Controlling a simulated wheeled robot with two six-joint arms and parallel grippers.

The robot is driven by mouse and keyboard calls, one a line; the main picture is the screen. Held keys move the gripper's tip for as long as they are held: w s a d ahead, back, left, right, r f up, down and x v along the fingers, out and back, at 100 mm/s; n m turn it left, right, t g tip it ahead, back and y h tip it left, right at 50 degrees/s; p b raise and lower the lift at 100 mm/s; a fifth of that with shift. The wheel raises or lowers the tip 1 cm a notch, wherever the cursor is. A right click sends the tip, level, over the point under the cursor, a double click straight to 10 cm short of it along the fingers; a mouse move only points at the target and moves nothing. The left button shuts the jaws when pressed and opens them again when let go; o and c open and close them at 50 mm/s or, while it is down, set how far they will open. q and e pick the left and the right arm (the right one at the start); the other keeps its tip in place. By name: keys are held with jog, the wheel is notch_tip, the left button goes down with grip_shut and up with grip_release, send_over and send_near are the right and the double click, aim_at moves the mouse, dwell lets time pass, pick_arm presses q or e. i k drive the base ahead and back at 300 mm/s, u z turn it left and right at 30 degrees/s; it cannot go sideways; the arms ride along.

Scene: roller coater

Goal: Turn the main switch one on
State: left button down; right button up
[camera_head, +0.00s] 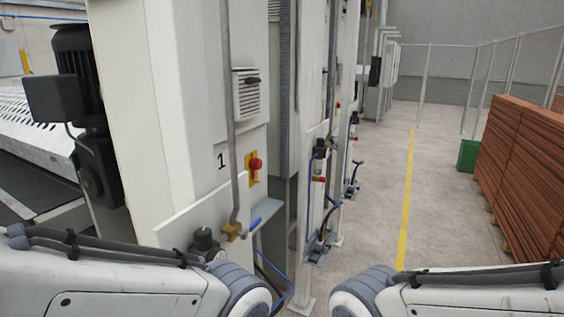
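A red rotary switch (255,163) on a yellow plate is mounted on the white machine panel (200,195), just right of a black number 1 (221,160). The knob's exact turn position is too small to tell. My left arm comes in at the lower left and my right arm at the lower right. Both grippers are outside the picture, so their distance from the switch does not show. Nothing of my arms covers the switch.
A grey vertical pipe (229,100) runs just left of the switch, down to a brass valve with a blue handle (256,221). More machine units stand behind. A grey floor with a yellow line (407,200) is clear at right, before stacked brown boards (525,160).

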aim_at(255, 164)
jog(key=z, duration=0.05)
jog(key=i, duration=0.95)
jog(key=u, duration=0.4)
